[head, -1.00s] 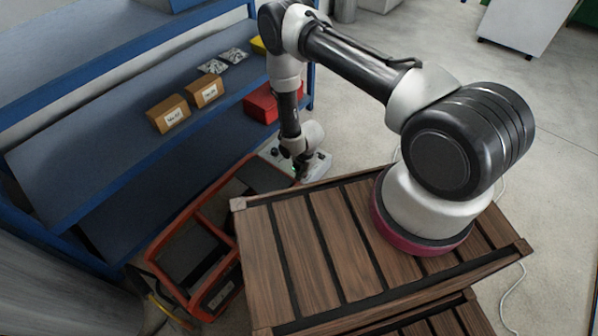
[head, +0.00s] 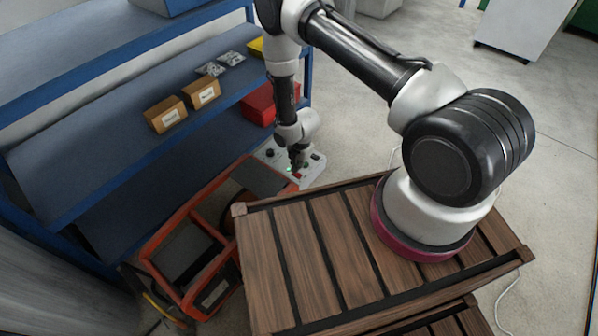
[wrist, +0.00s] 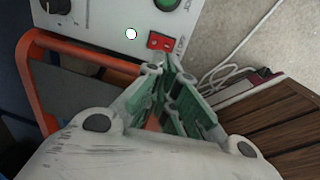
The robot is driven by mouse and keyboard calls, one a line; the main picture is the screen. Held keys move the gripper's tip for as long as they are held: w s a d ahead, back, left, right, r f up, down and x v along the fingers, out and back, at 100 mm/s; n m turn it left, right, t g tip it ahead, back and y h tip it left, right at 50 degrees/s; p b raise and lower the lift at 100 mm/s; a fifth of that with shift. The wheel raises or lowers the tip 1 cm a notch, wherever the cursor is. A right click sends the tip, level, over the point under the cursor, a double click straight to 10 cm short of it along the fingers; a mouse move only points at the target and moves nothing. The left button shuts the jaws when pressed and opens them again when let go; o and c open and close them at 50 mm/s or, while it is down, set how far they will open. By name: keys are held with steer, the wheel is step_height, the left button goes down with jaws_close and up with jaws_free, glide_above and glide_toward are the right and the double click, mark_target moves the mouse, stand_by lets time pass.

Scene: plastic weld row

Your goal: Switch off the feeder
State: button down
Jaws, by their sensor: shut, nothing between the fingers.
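The feeder's pale control panel (head: 314,170) stands beyond the wooden slatted top, and it fills the top of the wrist view (wrist: 100,14). In the wrist view it carries a red rocker switch (wrist: 160,41), a lit whitish-green lamp (wrist: 131,34) left of it, a green button (wrist: 167,4) above, and a black knob (wrist: 55,6) at the left. My gripper (head: 297,168) is shut and empty, low over the panel. In the wrist view its fingertips (wrist: 166,58) meet just below the red switch. I cannot tell whether they touch it.
An orange-framed cart (head: 211,232) stands left of the slatted top (head: 325,245). A blue shelf (head: 90,165) holds cardboard boxes (head: 166,114) and a red bin (head: 259,104). White cables (wrist: 215,80) run beside the panel. Open floor lies to the right.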

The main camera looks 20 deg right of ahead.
step_height(320, 180, up, 8)
steer(key=shift+s+d, duration=0.3)
steer(key=shift+s, duration=0.15)
